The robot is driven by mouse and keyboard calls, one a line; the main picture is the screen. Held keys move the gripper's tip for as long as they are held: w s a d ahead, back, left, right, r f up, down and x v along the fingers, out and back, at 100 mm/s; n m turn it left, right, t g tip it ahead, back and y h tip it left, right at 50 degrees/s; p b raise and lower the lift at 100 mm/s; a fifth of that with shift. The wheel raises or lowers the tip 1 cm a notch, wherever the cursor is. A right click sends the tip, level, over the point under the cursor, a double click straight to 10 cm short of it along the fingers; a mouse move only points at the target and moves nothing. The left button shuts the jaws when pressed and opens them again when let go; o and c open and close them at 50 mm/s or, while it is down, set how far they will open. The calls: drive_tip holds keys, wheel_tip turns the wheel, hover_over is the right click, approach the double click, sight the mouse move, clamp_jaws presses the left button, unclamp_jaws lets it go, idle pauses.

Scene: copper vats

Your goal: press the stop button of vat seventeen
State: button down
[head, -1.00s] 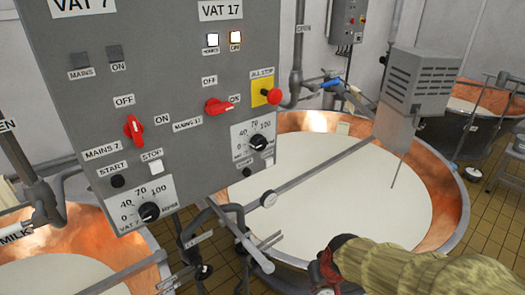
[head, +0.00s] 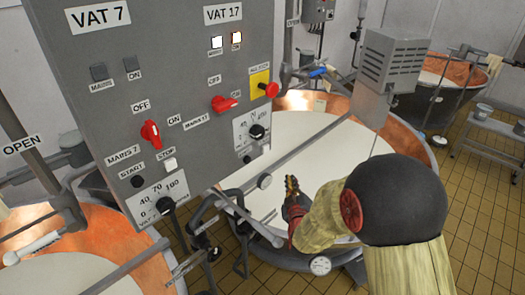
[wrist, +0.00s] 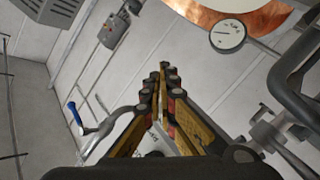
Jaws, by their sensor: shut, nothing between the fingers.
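The grey control panel (head: 190,120) hangs at upper left in the head view.
The red all-stop button (head: 271,89) is on a yellow plate at the panel's right edge. Vat 7's white stop button (head: 170,164) is at lower left. Pipes and valves (head: 215,215) crowd below the panel.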

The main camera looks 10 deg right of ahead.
sight(265, 149)
drive_tip(key=r, duration=0.2)
drive_tip(key=r+n+t, duration=0.1)
drive_tip(key=r, duration=0.1)
drive_tip(key=r+t+h, duration=0.1)
drive_tip(key=shift+w+d+r, duration=0.1)
drive_tip(key=shift+d+r, duration=0.2)
drive_tip(key=shift+r, duration=0.1)
drive_tip(key=shift+w, duration=0.1)
drive_tip(key=w+a, duration=0.5)
drive_tip(key=w, duration=0.2)
drive_tip(key=shift+w+a, duration=0.1)
idle(1.4)
drive_tip(key=shift+w+a+b, duration=0.2)
drive_tip(key=shift+b, duration=0.25)
